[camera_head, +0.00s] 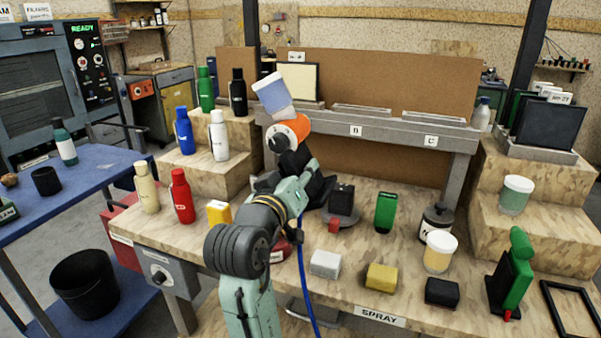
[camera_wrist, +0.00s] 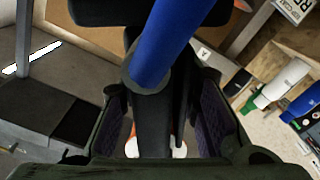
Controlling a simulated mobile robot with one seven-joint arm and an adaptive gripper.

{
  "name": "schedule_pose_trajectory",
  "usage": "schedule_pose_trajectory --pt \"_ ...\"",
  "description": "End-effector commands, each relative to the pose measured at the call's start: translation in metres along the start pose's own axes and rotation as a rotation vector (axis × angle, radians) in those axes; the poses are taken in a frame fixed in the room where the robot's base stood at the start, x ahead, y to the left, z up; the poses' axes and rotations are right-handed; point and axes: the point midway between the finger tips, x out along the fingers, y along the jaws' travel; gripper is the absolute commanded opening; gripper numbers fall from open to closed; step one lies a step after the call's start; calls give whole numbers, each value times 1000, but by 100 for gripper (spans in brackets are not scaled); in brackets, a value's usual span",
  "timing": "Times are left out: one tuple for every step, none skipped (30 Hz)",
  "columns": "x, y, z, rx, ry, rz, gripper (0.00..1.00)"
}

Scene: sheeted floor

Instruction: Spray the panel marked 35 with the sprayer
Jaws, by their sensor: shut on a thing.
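My gripper (camera_head: 300,168) is shut on a sprayer with an orange-and-white body (camera_head: 290,130) and a pale cup with blue contents (camera_head: 272,95). The sprayer is raised and tilted in front of the left part of the rack. A blue hose (camera_head: 303,265) hangs from it; a thick blue tube (camera_wrist: 165,40) crosses the wrist view. A cream panel (camera_head: 303,79) stands upright on the rack, behind and right of the cup, with a small tag (camera_head: 296,56) above it that I cannot read. Dark panels (camera_head: 548,127) with labels stand at the far right.
The grey rack (camera_head: 385,127) has empty trays at B and C. Several bottles (camera_head: 219,135) stand on wooden steps at left. The bench holds blocks (camera_head: 382,277), a jar (camera_head: 439,252), a black can (camera_head: 436,222) and a green-and-black tool (camera_head: 515,272). A blue table (camera_head: 90,188) is at left.

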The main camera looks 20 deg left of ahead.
Motion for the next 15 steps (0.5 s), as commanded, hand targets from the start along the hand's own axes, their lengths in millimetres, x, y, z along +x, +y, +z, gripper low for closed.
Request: schedule_pose_trajectory --pt "7 2 -1 3 4 5 19" --pt "12 2 0 3 3 5 19" --pt "17 2 -1 3 3 5 19" --pt "20 2 -1 3 4 4 19" --pt "25 2 -1 2 4 4 19" --pt "30 2 -1 2 4 4 19" --pt "34 2 -1 2 4 4 19" --pt "36 0 -2 2 5 3 19" --pt "34 -6 -7 2 7 -1 19" --pt "34 -10 -10 2 8 -1 19" --pt "34 -13 -11 2 7 0 19" --pt "34 -18 -14 1 6 0 19" --pt "34 -21 -16 2 7 0 19" --pt "34 -25 -18 2 7 0 19" --pt "34 -32 -21 1 7 -1 19"
